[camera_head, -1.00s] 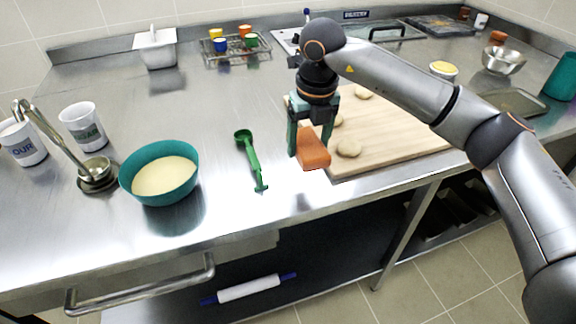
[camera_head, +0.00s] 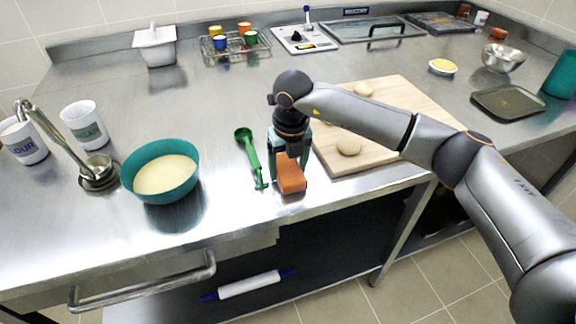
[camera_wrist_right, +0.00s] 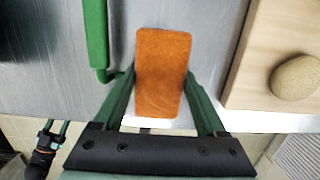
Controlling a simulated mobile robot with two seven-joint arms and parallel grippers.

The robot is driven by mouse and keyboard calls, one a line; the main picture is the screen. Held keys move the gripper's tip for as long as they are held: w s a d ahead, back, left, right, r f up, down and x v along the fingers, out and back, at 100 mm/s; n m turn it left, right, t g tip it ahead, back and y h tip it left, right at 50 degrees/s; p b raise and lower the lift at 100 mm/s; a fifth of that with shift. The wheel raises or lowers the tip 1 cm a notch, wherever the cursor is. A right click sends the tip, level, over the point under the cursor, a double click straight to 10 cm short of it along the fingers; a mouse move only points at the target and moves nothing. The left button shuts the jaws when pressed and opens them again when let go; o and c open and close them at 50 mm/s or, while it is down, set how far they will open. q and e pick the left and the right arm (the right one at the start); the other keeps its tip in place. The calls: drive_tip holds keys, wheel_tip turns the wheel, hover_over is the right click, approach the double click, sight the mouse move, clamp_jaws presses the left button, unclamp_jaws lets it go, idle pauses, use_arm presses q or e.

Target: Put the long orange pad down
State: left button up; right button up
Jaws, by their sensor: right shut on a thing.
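The long orange pad (camera_head: 291,176) is between the fingers of my right gripper (camera_head: 289,165), over the front part of the steel counter. In the right wrist view the orange pad (camera_wrist_right: 162,72) lies lengthwise between the two green fingers (camera_wrist_right: 157,90), which close on its sides. I cannot tell whether its underside touches the counter. My left gripper (camera_wrist_right: 53,130) shows small at the lower left of the right wrist view, fingers apart and empty, away from the pad. It is not in the head view.
A green scoop (camera_head: 250,155) lies just left of the pad. A wooden board (camera_head: 378,158) with dough balls (camera_head: 349,145) is just right. A teal bowl (camera_head: 161,172) stands further left. The counter's front edge (camera_head: 235,230) is close. Bare steel lies behind the scoop.

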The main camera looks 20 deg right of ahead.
sight(291, 173)
drive_tip(key=o, duration=1.2)
drive_tip(key=shift+f, duration=0.1)
drive_tip(key=shift+r, duration=0.2)
drive_tip(key=r, duration=0.4)
drive_tip(key=s+r, duration=0.1)
drive_tip(key=r, duration=0.6)
drive_tip(key=shift+s+r, duration=0.25)
drive_tip(key=shift+r, duration=0.15)
drive_tip(key=shift+s, duration=0.1)
